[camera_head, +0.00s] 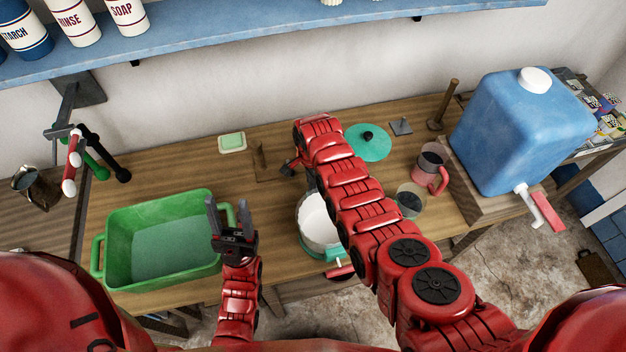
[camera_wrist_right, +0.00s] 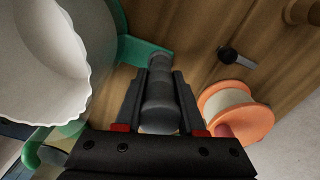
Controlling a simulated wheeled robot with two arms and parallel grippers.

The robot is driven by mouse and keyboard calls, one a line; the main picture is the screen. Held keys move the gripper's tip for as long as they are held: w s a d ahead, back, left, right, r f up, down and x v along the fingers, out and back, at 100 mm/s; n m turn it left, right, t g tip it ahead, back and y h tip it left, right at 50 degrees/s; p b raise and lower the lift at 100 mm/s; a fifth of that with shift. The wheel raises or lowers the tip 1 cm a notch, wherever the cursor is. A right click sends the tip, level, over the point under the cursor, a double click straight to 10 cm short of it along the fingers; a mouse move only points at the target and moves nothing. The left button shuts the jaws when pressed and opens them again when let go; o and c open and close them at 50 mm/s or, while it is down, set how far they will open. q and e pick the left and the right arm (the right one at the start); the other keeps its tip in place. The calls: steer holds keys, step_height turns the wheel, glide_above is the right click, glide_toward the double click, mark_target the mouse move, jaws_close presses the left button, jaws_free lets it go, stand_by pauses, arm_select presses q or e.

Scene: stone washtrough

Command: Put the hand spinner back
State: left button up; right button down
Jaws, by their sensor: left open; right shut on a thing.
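The hand spinner (camera_head: 318,222) stands on the wooden worktable, a round white tub with teal parts, partly hidden by my right arm. In the right wrist view its scalloped white inside (camera_wrist_right: 45,60) fills the left, with teal parts beside it. My right gripper (camera_wrist_right: 160,85) is shut on a dark grey cylindrical grip (camera_wrist_right: 160,105) beside a teal bar; my arm hides it in the head view. My left gripper (camera_head: 228,208) is open and empty, fingers up, by the right rim of the green basin. A teal lid (camera_head: 370,140) with a dark knob lies behind.
The green basin (camera_head: 110,222) is at the left. A soap dish (camera_head: 232,142) lies at the back. A pink mug (camera_head: 432,165), a glass (camera_head: 410,203) and a blue canister (camera_head: 515,130) stand right. An orange-rimmed round thing (camera_wrist_right: 262,122) is beside my right gripper. A shelf (camera_head: 250,35) runs above.

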steer(key=shift+f, duration=0.1)
steer(key=c, duration=0.5)
jaws_free()
